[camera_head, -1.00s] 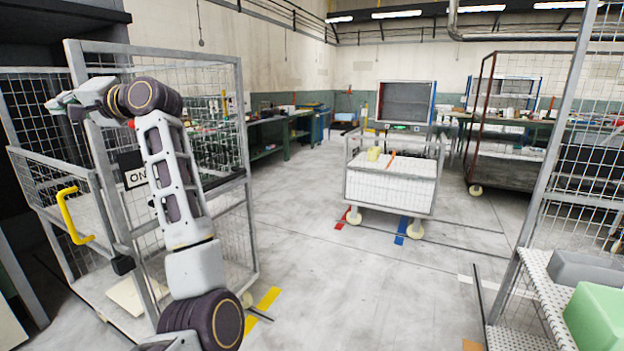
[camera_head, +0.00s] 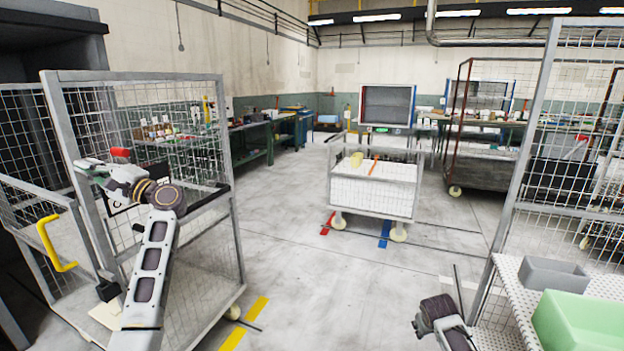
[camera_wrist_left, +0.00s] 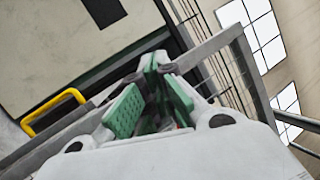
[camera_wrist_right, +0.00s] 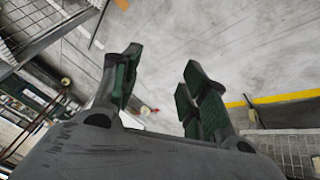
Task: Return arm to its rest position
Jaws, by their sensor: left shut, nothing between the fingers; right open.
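My left arm (camera_head: 150,265) rises from the bottom left of the head view, in front of the wire-mesh cage cart (camera_head: 148,76). Its wrist is bent to the left, and my left gripper (camera_head: 84,166) is near the cart's upright frame; I cannot tell if they touch. In the left wrist view the green finger pads of this gripper (camera_wrist_left: 156,68) meet at the tips with nothing between them. Part of my right arm (camera_head: 440,312) shows at the bottom right of the head view, its gripper out of frame. In the right wrist view my right gripper (camera_wrist_right: 160,66) is open and empty above the floor.
A yellow handle (camera_head: 50,246) sticks out of the cage cart's side. At the right, a perforated shelf (camera_head: 508,281) holds a grey bin (camera_head: 553,273) and a green bin (camera_head: 580,322). A white mesh cart (camera_head: 372,195) stands farther back. The floor between (camera_head: 295,270) is clear.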

